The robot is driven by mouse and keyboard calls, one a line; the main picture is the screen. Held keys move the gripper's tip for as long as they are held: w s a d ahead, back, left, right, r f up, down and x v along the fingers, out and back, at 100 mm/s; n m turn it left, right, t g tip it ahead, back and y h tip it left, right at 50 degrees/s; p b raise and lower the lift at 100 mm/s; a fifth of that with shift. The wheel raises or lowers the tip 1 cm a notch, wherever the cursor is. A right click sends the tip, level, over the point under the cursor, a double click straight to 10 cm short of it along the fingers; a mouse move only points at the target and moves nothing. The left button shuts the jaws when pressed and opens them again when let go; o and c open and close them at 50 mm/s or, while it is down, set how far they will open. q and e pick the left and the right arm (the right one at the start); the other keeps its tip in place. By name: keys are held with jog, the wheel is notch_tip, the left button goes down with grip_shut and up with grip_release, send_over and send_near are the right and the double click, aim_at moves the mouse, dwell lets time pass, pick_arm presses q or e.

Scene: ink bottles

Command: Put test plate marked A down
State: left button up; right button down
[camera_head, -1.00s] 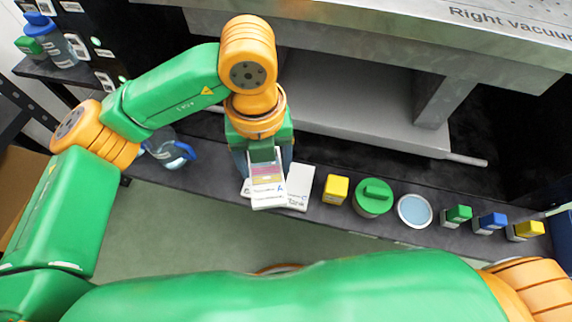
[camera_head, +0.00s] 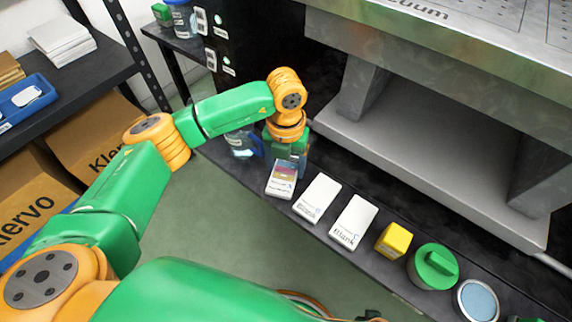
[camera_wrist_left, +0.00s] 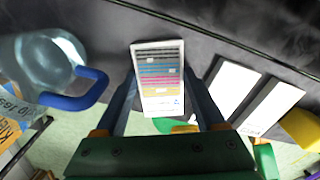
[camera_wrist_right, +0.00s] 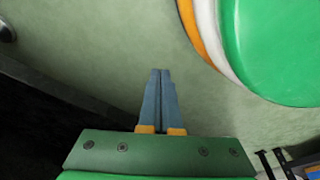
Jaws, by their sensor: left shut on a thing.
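The test plate with coloured stripes (camera_head: 282,179) is in my left gripper (camera_head: 287,161), at the left end of a row of plates on the dark bench. Its lettering is too small to read. In the left wrist view the plate (camera_wrist_left: 160,80) sits between the two fingers of my left gripper (camera_wrist_left: 163,92), which are shut on it. It is at or just above the bench top; I cannot tell if it touches. My right gripper (camera_wrist_right: 160,73) shows only in its own wrist view, with its fingers together and empty above the green floor.
Right of the plate lie a white plate (camera_head: 318,197) and one marked Blank (camera_head: 352,221), then a yellow block (camera_head: 394,240), a green-lidded jar (camera_head: 433,266) and a blue dish (camera_head: 478,300). A clear jug with a blue handle (camera_wrist_left: 50,75) stands close on the left.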

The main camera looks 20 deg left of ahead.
aim_at(286, 170)
pick_arm(q)
jog(key=shift+f, duration=0.15)
jog(key=o, duration=1.1)
jog(key=shift+o, duration=0.2)
pick_arm(e)
jog(key=shift+w, duration=0.15)
pick_arm(q)
jog(key=shift+r, duration=0.35)
notch_tip(286, 170, up, 12)
jog(key=p, duration=0.2)
jog(key=shift+p, duration=0.4)
pick_arm(e)
jog(key=s+d, duration=0.2)
jog(key=shift+s+r, duration=0.15)
jog(key=shift+s, duration=0.15)
pick_arm(q)
jog(key=shift+f, duration=0.15)
